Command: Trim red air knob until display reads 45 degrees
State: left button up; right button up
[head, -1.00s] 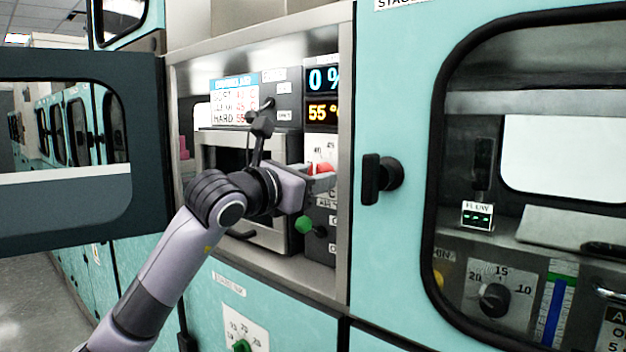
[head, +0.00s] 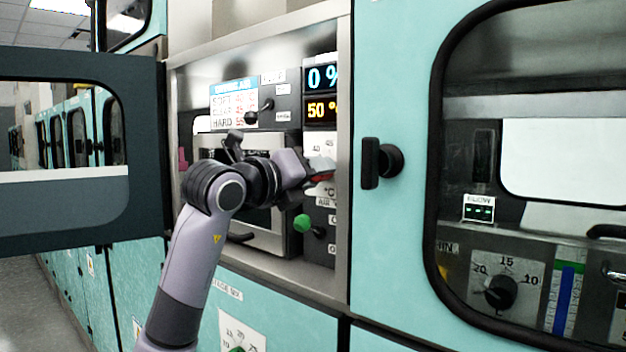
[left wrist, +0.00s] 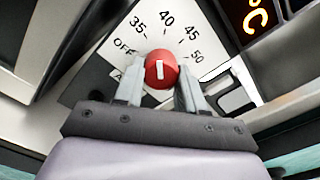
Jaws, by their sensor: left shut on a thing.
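The red air knob (left wrist: 161,70) sits on a white dial plate marked OFF, 35, 40, 45 and 50 in the left wrist view. My left gripper (left wrist: 160,92) has one finger on each side of the knob and is shut on it. In the head view my left gripper (head: 318,172) is at the control panel and hides most of the knob. The orange temperature display (head: 322,111) reads 50 degrees. In the left wrist view only the °C end of the display (left wrist: 255,15) shows. My right gripper is not in view.
A blue display (head: 322,78) reads 0 %. A green knob (head: 303,223) is just below my gripper. A black lever (head: 259,110) is at the upper left of the panel. An open dark door (head: 145,150) stands at the left, a black latch (head: 380,163) at the right.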

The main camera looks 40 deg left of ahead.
pick_arm(q)
jog(key=n, duration=0.5)
jog(key=shift+r, duration=0.1)
jog(key=shift+n, duration=0.3)
dwell(0.4)
jog(key=o, duration=1.1)
jog(key=shift+c, duration=0.2)
jog(key=s+b, duration=0.1)
jog(key=s, duration=0.6)
jog(key=shift+a, duration=0.25)
jog(key=shift+s, duration=0.1)
